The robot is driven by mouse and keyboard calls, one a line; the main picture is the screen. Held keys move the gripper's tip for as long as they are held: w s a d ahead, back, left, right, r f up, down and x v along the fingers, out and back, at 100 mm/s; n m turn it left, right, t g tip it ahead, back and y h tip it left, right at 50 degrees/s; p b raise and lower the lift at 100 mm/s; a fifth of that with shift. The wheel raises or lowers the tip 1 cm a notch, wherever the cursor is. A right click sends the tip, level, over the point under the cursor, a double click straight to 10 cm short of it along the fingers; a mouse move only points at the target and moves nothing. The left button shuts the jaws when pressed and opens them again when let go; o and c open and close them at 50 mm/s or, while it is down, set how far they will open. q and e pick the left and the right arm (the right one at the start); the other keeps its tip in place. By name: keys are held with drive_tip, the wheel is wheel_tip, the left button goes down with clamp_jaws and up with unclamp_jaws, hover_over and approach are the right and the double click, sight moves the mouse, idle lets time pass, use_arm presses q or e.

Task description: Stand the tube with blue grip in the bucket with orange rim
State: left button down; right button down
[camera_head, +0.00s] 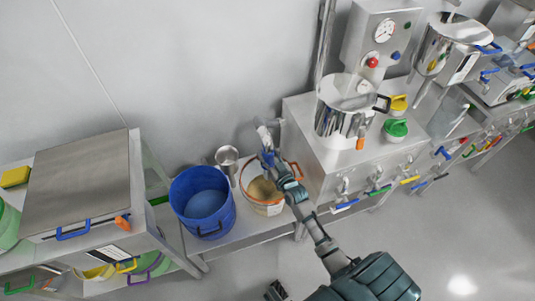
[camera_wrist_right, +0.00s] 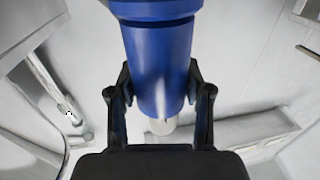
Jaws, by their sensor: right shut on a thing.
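The tube with blue grip shows in the head view as a blue grip (camera_head: 267,157) with a bright metal part (camera_head: 263,136) above it. My right gripper (camera_head: 278,168) is shut on the blue grip. In the wrist view the blue grip (camera_wrist_right: 158,60) fills the space between the two dark fingers (camera_wrist_right: 160,100), with a pale end below it. The bucket with orange rim (camera_head: 264,208) is white and stands on the low bench. My right gripper is over it in the picture and hides part of its rim. A dark piece (camera_head: 276,291) at the bottom edge may be my left gripper; its jaws are unclear.
A blue bucket (camera_head: 203,221) stands just left of the white one, with a metal vessel (camera_head: 227,157) behind them. A steel cabinet (camera_head: 80,185) is at the left. A machine with a steel pot (camera_head: 340,122) rises at the right. Clear floor (camera_head: 440,230) lies in front.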

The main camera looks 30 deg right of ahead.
drive_tip(key=shift+c, duration=2)
unclamp_jaws()
drive_tip(key=shift+r, duration=0.1)
drive_tip(key=shift+s, duration=0.1)
drive_tip(key=shift+s, duration=0.25)
drive_tip(key=s+a, duration=0.1)
drive_tip(key=s, duration=1)
drive_tip(key=shift+s, duration=0.15)
